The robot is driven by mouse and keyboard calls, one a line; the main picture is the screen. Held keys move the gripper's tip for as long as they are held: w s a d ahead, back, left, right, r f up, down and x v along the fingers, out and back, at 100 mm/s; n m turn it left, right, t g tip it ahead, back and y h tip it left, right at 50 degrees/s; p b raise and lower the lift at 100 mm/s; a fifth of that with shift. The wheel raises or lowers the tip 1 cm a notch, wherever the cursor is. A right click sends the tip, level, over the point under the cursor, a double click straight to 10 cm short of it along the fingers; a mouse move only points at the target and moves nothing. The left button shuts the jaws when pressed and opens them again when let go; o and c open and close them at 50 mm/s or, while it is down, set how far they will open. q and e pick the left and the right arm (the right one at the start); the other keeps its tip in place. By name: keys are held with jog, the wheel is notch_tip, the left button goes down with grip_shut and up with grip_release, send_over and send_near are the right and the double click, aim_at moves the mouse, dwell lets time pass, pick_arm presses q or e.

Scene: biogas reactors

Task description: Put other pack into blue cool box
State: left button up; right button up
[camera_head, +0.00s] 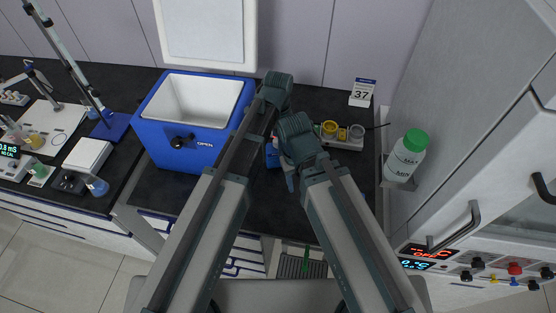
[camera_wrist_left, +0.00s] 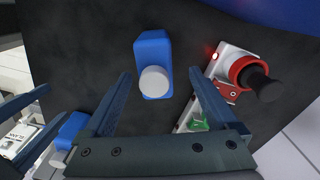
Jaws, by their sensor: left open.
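The blue cool box (camera_head: 188,126) stands at the left of the dark bench in the head view, its lid (camera_head: 205,35) up and its white inside looking empty. In the left wrist view a blue pack (camera_wrist_left: 153,50) with a white cap lies on the dark surface. My left gripper (camera_wrist_left: 160,74) is open, its two fingers apart on either side of the cap in the picture; I cannot tell the height gap. A second blue item (camera_wrist_left: 72,127) is partly hidden behind the left finger. In the head view a small blue patch (camera_head: 272,156) shows between my arms. My right gripper's fingers are not clear there.
A white base with a red ring and black knob (camera_wrist_left: 262,83) is close to the right finger. A tray with small jars (camera_head: 343,132) and a green-capped bottle (camera_head: 406,156) are at the right. A white cabinet bounds the right side. Lab instruments (camera_head: 45,135) fill the far left.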

pick_arm(q)
jog(key=shift+f+b, duration=0.55)
jog(key=shift+f, duration=0.6)
pick_arm(e)
jog(key=shift+f, duration=1.15)
pick_arm(q)
jog(key=shift+f, duration=0.1)
pick_arm(e)
jog(key=shift+f, duration=0.1)
pick_arm(q)
jog(key=f+b, duration=0.5)
jog(key=shift+s, duration=0.35)
pick_arm(e)
notch_tip(320, 180, down, 5)
jog(key=shift+f, duration=0.1)
pick_arm(q)
grip_shut()
